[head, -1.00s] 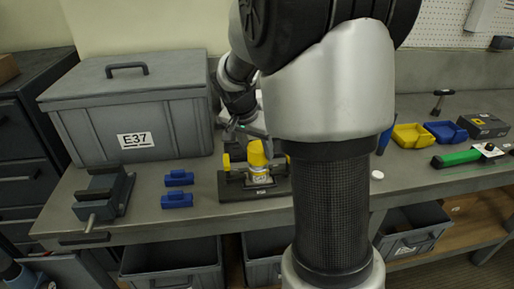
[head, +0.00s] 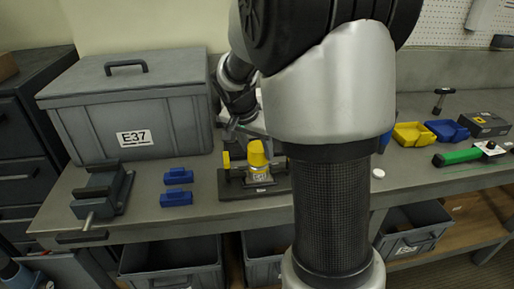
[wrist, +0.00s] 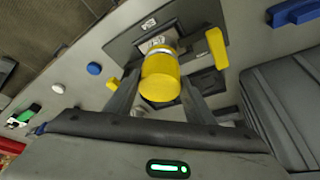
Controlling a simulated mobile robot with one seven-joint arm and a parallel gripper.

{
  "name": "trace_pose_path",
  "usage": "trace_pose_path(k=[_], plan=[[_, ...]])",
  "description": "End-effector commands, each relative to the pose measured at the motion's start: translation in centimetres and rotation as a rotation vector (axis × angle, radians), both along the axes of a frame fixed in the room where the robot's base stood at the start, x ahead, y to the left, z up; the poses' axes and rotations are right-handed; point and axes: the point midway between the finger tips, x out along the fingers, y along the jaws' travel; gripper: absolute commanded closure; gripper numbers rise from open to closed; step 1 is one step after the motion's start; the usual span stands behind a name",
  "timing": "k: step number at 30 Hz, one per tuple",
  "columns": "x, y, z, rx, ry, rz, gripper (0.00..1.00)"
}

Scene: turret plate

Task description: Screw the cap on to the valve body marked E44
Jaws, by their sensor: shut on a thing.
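The yellow cap (head: 257,154) is at the top of a valve body (head: 260,174) with a pale label, whose marking looks like E4 and a digit too small to read surely. The valve body stands upright on a dark plate (head: 230,190). In the wrist view the cap (wrist: 161,80) sits between the two fingers of my gripper (wrist: 158,100), which is shut on it. A metal collar shows just beyond the cap, and part of the label (wrist: 152,44) shows too. Whether the threads engage is hidden. My arm hides the area right of the plate in the head view.
A yellow upright piece (head: 226,161) stands at the plate's left. A grey crate marked E37 (head: 134,112) stands behind. A white disc (head: 378,174) lies to the right.

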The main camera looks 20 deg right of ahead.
Motion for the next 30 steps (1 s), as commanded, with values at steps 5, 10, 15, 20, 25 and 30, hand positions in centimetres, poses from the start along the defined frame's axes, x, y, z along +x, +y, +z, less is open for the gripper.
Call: trace_pose_path(k=[5,10,15,20,25,30], plan=[[0.00,0.00,0.00,0.000,0.000,0.000,0.73],[0.00,0.01,-0.04,0.000,0.000,0.000,0.73],[0.00,0.00,-0.20,0.000,0.000,0.000,0.73],[0.01,0.01,-0.38,0.000,0.000,0.000,0.73],[0.01,0.01,-0.56,0.000,0.000,0.000,0.73],[0.02,0.01,-0.52,0.000,0.000,0.000,0.73]])
